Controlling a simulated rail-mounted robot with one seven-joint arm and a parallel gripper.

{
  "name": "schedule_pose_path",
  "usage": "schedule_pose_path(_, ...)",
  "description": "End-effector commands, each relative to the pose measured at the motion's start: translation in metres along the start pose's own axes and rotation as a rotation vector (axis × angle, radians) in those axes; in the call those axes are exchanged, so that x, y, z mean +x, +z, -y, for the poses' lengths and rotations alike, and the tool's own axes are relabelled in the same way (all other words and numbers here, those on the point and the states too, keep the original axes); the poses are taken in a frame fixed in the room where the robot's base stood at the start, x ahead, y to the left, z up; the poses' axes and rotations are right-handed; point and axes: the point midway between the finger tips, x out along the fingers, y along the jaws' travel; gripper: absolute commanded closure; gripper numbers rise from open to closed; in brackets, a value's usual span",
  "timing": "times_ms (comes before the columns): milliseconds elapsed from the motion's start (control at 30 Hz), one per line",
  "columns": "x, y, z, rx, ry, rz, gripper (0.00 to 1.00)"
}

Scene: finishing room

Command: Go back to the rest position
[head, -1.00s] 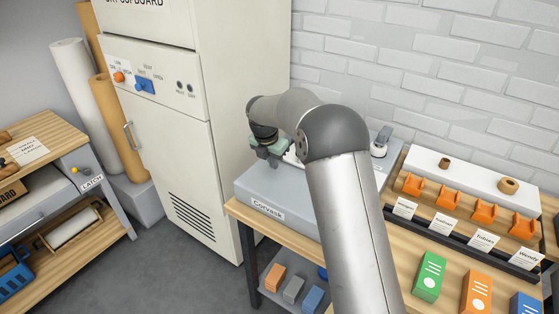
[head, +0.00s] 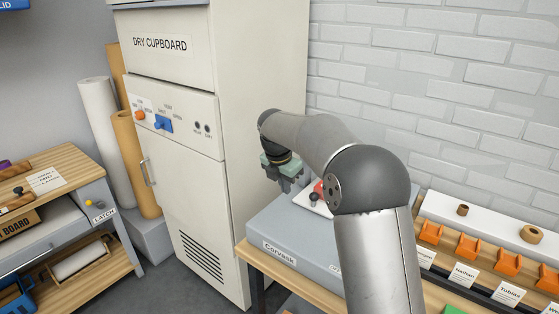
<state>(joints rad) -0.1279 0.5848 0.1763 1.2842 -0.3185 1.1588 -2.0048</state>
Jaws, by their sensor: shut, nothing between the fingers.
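My gripper (head: 284,178) hangs from the bent arm near the middle of the head view, above the grey-blue box marked Corvack (head: 262,228). It points down and its fingers are close together, with nothing seen between them. A gap seems to lie between the fingertips and the box top, but I cannot tell how large. A small white panel with a red part and a dark knob (head: 315,197) shows just right of the gripper, partly hidden by my arm.
The dry cupboard (head: 185,105) stands tall close behind and left of the gripper. Orange holders (head: 466,247) with name cards line the bench at right. A wooden workbench (head: 52,165) is at far left. Grey floor lies between it and the Corvack bench.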

Motion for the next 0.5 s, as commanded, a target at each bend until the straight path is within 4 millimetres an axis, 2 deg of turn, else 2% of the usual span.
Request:
schedule_pose_path(67, -0.014, -0.007, 0.025, 0.147, -0.006, -0.006, 1.00)
schedule_pose_path(167, -0.031, -0.028, 0.074, 0.454, -0.021, -0.023, 1.00)
schedule_pose_path(267, -0.042, -0.057, 0.135, 0.842, -0.047, -0.046, 1.00)
schedule_pose_path(400, -0.045, -0.109, 0.221, 1.401, -0.095, -0.077, 1.00)
schedule_pose_path(500, -0.039, -0.149, 0.274, 1.765, -0.141, -0.098, 1.00)
